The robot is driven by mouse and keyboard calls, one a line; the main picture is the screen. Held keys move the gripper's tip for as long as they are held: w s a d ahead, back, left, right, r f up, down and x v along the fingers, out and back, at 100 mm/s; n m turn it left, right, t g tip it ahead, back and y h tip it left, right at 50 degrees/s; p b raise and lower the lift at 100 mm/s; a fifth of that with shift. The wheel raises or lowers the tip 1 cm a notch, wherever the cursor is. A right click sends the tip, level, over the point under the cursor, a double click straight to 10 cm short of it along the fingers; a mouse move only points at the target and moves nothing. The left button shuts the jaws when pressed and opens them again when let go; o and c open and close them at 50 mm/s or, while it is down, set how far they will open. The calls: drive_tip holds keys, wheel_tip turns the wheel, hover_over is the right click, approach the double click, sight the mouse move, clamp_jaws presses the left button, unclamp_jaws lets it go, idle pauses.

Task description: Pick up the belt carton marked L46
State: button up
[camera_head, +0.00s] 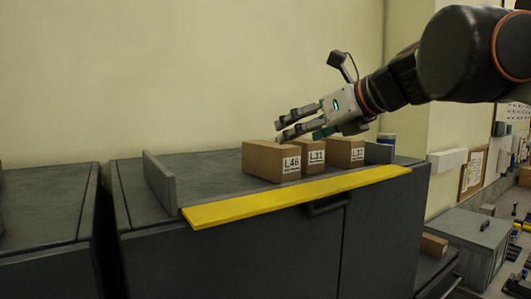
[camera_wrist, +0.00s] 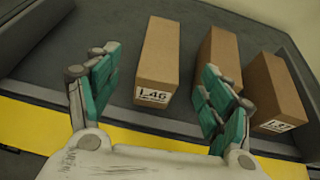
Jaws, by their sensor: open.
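The belt carton marked L46 (camera_head: 263,160) is a brown box, leftmost of three cartons on the grey cabinet top. Its label faces the yellow front edge. In the wrist view the L46 carton (camera_wrist: 158,55) lies beyond and between my fingers, its label end nearest me. My gripper (camera_head: 282,125) is open and empty, above the cartons in the head view. In the wrist view my gripper (camera_wrist: 158,72) has its green-padded fingers spread to either side of the L46 carton. I cannot tell the exact height gap.
A middle carton (camera_head: 313,158) stands close to the right of L46, partly behind my right finger in the wrist view. Another carton (camera_head: 346,152) stands farther right. A yellow strip (camera_head: 290,200) runs along the front edge. A low grey wall (camera_head: 159,182) stands left, with clear top between.

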sight(272, 144)
drive_tip(key=p+x, duration=0.1)
drive_tip(key=x, duration=0.6)
drive_tip(key=shift+a, duration=0.2)
drive_tip(key=p+x, duration=0.1)
drive_tip(key=x, duration=0.1)
drive_tip(key=p+x, duration=0.1)
drive_tip(key=x, duration=0.2)
drive_tip(key=shift+w+d+r, duration=0.1)
drive_tip(key=shift+w+d, duration=0.1)
drive_tip(key=shift+d, duration=0.05)
drive_tip(key=shift+w+a+f, duration=0.2)
drive_tip(key=shift+w, duration=0.05)
drive_tip(key=shift+s+d, duration=0.1)
drive_tip(key=shift+s, duration=0.05)
drive_tip(key=c, duration=1.4)
